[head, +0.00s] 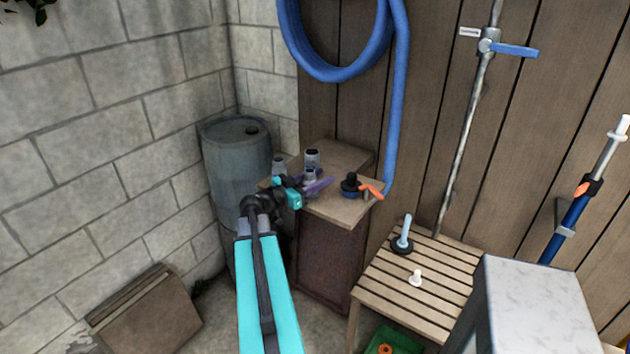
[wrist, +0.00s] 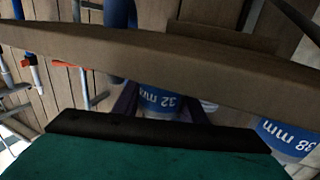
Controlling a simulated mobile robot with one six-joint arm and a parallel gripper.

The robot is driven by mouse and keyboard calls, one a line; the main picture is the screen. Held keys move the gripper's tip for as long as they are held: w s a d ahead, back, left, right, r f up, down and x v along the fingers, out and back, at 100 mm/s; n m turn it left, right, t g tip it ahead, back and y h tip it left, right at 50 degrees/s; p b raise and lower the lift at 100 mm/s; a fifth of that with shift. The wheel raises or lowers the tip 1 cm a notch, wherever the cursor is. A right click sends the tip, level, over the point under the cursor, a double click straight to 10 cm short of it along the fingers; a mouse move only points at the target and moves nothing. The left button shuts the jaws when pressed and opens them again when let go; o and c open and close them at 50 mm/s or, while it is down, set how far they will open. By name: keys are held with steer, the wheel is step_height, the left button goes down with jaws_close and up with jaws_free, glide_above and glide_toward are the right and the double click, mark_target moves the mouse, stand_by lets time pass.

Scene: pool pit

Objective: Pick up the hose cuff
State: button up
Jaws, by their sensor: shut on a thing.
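Several short grey hose cuffs with blue bands stand on the wooden cabinet top (head: 338,207) in the head view. My gripper (head: 312,185) reaches over the cabinet's left side, its purple fingers shut on the front cuff (head: 310,174). In the wrist view this cuff (wrist: 160,101) shows a blue band marked "32 mm" between the fingers, partly covered by a brown board edge. A cuff marked "38 mm" (wrist: 286,136) is at the right there. In the head view other cuffs stand behind (head: 312,157) and to the left (head: 279,164). I cannot tell whether the held cuff is clear of the top.
A grey-blue barrel (head: 236,165) stands left. A slatted bench (head: 430,280) with small fittings is at the right front.

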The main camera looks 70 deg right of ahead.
steer(key=shift+r+b, duration=0.95)
steer(key=shift+r, duration=0.7)
steer(key=a+b, duration=0.1)
steer(key=a, duration=0.1)
steer(key=s+a+b, duration=0.1)
steer(key=a, duration=0.1)
steer(key=shift+s+r+b, duration=0.15)
steer(key=shift+b, duration=0.2)
steer(key=shift+s+a+r+b, duration=0.2)
steer(key=shift+a+b, duration=0.3)
steer(key=shift+a, duration=0.5)
steer(key=shift+s+a+r+b, duration=0.15)
steer(key=shift+a+b, duration=0.3)
steer(key=shift+a, duration=0.5)
steer(key=shift+s+d+f+b, duration=0.15)
steer(key=shift+s+d+b, duration=0.1)
steer(key=shift+b, duration=0.15)
